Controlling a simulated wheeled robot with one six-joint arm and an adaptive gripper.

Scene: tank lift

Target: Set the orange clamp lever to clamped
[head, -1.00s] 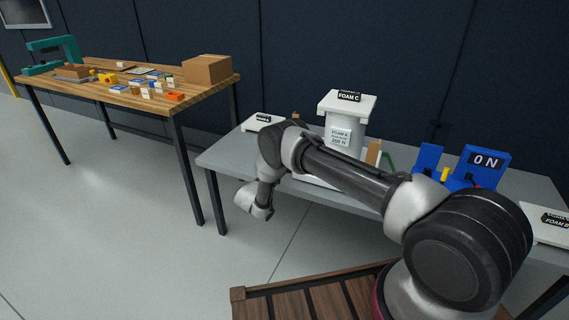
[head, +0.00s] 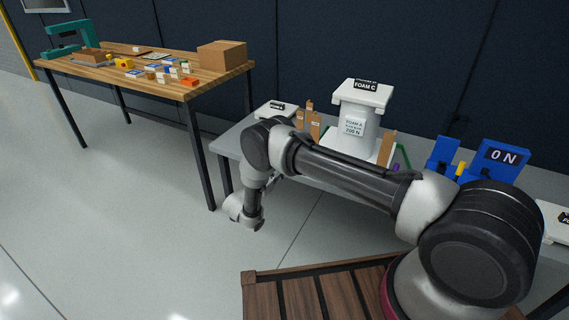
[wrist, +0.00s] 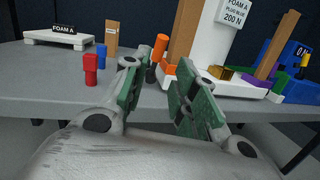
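In the wrist view an orange handle (wrist: 160,46) with a dark stem stands upright at the near part of the grey table (wrist: 40,82), just beyond my fingers. It looks like the clamp lever; I cannot tell its setting.
A white press stand (head: 352,128) labelled FOAM C and FOAM A rises behind. Brown upright boards (wrist: 184,35) stand close behind the lever. Red (wrist: 90,68) and blue (wrist: 101,56) pegs stand left. A blue 0 N gauge (head: 500,160) is at right. A wooden workbench (head: 165,85) stands at left.

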